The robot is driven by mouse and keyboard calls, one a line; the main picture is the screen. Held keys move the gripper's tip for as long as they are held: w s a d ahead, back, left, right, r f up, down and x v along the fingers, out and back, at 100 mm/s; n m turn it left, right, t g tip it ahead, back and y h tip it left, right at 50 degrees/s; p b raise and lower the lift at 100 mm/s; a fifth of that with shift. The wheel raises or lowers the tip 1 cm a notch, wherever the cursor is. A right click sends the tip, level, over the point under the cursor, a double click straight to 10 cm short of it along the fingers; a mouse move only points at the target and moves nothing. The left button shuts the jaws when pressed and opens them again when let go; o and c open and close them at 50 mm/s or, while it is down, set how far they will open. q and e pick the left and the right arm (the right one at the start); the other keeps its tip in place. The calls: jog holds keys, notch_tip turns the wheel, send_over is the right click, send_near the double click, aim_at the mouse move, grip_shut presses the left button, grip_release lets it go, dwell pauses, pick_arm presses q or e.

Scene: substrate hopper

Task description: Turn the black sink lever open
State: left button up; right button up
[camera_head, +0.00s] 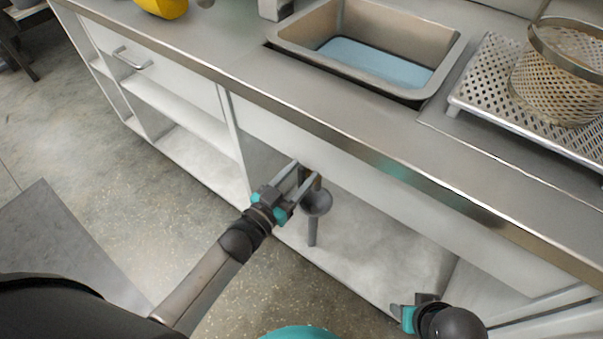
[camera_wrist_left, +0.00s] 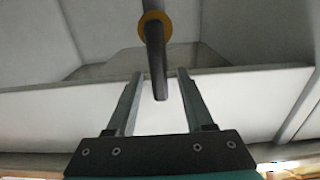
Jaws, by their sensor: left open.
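The black lever (camera_wrist_left: 157,65) shows in the left wrist view as a dark bar. It hangs from an orange-yellow ring (camera_wrist_left: 144,27) under the sink. My left gripper (camera_head: 305,170) reaches into the open space below the counter. It is open, and in the left wrist view its two fingers (camera_wrist_left: 155,76) stand on either side of the lever's free end, with a gap to each side. In the head view the lever is mostly hidden behind the fingers. My right gripper (camera_head: 407,312) is partly in view at the lower right, away from the lever; its opening is unclear.
A grey drain funnel and pipe (camera_head: 315,204) stand just behind the left fingers. The steel counter edge (camera_head: 330,133) runs above the gripper. The sink basin (camera_head: 450,50), perforated tray (camera_head: 485,87) and mesh basket (camera_head: 545,90) are on top. A white shelf (camera_head: 375,250) lies below.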

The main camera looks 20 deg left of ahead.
pick_arm(q)
grip_shut()
dwell(0.5)
dwell(1.0)
